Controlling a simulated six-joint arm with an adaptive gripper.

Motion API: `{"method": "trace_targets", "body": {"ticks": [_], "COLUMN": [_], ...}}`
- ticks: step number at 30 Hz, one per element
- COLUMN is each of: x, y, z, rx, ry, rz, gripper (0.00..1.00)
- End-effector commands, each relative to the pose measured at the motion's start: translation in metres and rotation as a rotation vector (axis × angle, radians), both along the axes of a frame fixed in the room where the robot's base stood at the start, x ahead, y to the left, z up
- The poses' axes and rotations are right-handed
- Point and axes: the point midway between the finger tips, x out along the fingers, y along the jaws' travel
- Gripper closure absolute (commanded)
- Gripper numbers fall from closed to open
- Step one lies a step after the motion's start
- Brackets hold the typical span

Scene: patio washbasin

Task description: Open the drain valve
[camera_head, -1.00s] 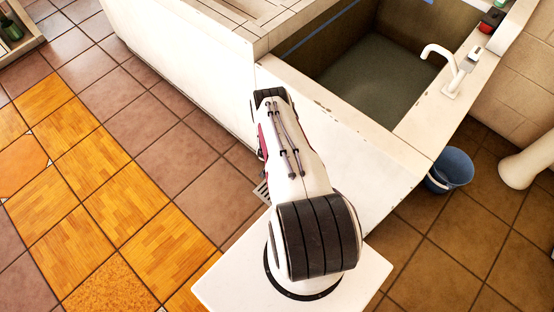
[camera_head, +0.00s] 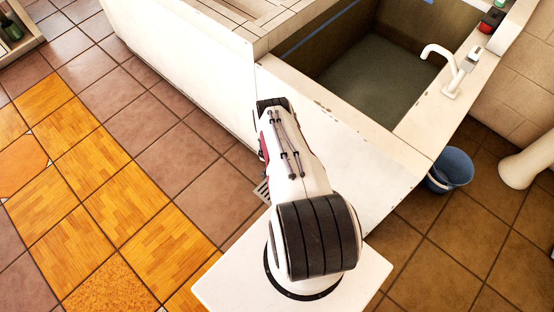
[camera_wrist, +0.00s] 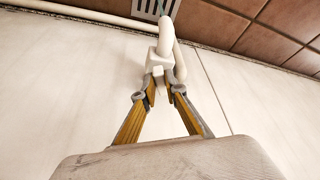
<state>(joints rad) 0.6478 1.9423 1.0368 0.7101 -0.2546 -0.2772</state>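The drain valve (camera_wrist: 158,58) is a white fitting on a white pipe that bends over beside the basin's outer wall, seen in the wrist view. Its small pale handle points down towards my gripper (camera_wrist: 160,88). The two yellow-and-grey fingers are drawn close together, with their dark tips on either side of the handle. The gripper appears shut on it, though the contact is small in view. In the head view my arm hides the gripper and the valve. The basin (camera_head: 375,85) holds greyish water.
A floor drain grate (camera_wrist: 152,9) lies by the pipe in the wrist view. The white basin wall (camera_wrist: 60,80) is close behind the gripper. A blue bucket (camera_head: 450,170) stands right of the basin, and a white tap (camera_head: 455,75) rises at its edge. Tiled floor to the left is clear.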

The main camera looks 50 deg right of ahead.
Motion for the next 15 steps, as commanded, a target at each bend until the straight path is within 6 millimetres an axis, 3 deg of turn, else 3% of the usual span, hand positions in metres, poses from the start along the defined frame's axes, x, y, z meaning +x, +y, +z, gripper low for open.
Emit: {"method": "trace_targets", "body": {"ticks": [15], "x": [0.0004], "y": [-0.0001], "z": [0.0003], "rx": [0.0], "ry": [0.0], "rz": [0.018], "gripper": [1.0]}}
